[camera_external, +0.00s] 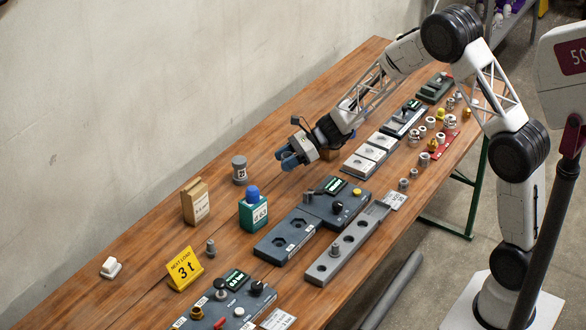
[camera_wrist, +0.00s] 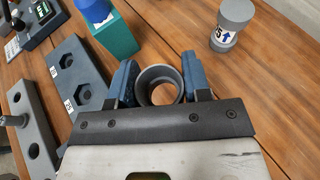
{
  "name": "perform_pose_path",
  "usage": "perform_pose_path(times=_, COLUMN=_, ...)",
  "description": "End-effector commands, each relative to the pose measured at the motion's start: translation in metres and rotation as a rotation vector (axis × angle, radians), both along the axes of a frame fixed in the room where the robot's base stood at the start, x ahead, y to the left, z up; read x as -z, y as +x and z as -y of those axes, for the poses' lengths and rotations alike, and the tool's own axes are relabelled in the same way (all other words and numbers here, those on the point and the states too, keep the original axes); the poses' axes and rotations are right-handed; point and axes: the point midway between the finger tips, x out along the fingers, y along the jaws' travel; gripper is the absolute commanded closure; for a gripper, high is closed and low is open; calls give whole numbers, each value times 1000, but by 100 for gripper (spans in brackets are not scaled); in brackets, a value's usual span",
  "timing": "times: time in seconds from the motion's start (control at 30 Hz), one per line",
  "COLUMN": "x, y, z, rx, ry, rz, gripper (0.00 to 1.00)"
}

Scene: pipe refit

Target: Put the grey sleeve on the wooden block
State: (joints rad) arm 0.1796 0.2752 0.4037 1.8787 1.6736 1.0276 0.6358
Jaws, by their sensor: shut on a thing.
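My gripper (camera_external: 286,158) is above the table, left of the white plates. In the wrist view, its blue fingers (camera_wrist: 158,84) are shut on the grey sleeve (camera_wrist: 160,70), a round open-ended ring seen from its end. The sleeve cannot be made out clearly in the external view.
A labelled grey cylinder (camera_external: 239,170), a brown box (camera_external: 195,202) and a teal box with a blue top (camera_external: 253,209) stand left of my gripper. Dark fixture panels (camera_external: 288,232) and a grey holed rail (camera_external: 349,240) lie nearer the front. Bare table lies around the cylinder.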

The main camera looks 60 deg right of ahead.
Motion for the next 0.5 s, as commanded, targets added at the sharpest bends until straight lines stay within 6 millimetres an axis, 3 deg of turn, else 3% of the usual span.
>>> perform_pose_path(times=0.27, x=-2, y=-3, z=7, rx=6, ry=0, rz=0, gripper=78)
perform_pose_path(times=0.5, x=-7, y=-19, z=37, rx=33, ry=0, rz=1, gripper=78)
